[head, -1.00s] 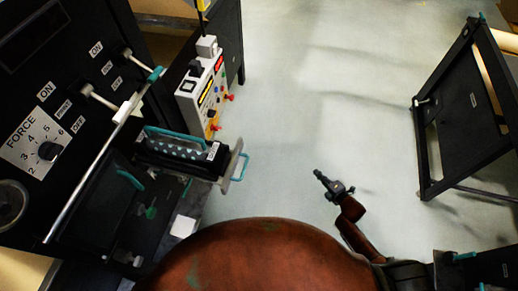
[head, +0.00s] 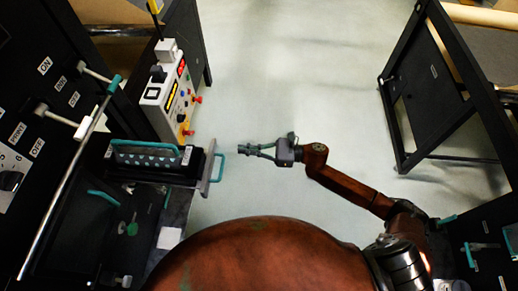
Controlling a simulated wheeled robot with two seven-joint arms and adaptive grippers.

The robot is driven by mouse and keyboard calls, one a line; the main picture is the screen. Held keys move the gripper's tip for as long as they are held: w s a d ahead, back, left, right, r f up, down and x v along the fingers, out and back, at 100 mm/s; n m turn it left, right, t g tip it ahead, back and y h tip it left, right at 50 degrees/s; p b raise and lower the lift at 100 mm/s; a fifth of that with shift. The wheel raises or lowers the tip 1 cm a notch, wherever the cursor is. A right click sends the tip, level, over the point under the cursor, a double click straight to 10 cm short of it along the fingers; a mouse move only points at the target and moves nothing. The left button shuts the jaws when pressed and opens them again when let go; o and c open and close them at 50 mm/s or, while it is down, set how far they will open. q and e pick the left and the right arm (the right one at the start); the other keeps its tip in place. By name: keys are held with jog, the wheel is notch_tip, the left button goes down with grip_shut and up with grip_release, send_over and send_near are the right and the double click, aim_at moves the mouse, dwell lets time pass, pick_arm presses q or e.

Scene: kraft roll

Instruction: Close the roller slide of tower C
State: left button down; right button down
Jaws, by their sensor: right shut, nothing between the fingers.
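The roller slide (head: 155,160) is a black tray with a row of pale rollers, sticking out of the dark machine at the left in the head view. Its grey end plate (head: 207,167) carries a teal handle (head: 218,167) on its right side. My right gripper (head: 246,150) is shut and empty. It points left at the handle, a short gap to its right, and does not touch it. My left gripper is not in view. No letter naming the tower can be read.
A white control box (head: 170,105) with coloured knobs stands behind the slide. A long metal bar (head: 65,185) runs along the machine front at the left. A black frame (head: 425,90) stands at the right. The pale floor (head: 300,70) between is clear.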

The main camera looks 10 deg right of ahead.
aim_at(216, 147)
jog(key=p+x, duration=0.1)
jog(key=x, duration=0.6)
jog(key=shift+a+f, duration=0.1)
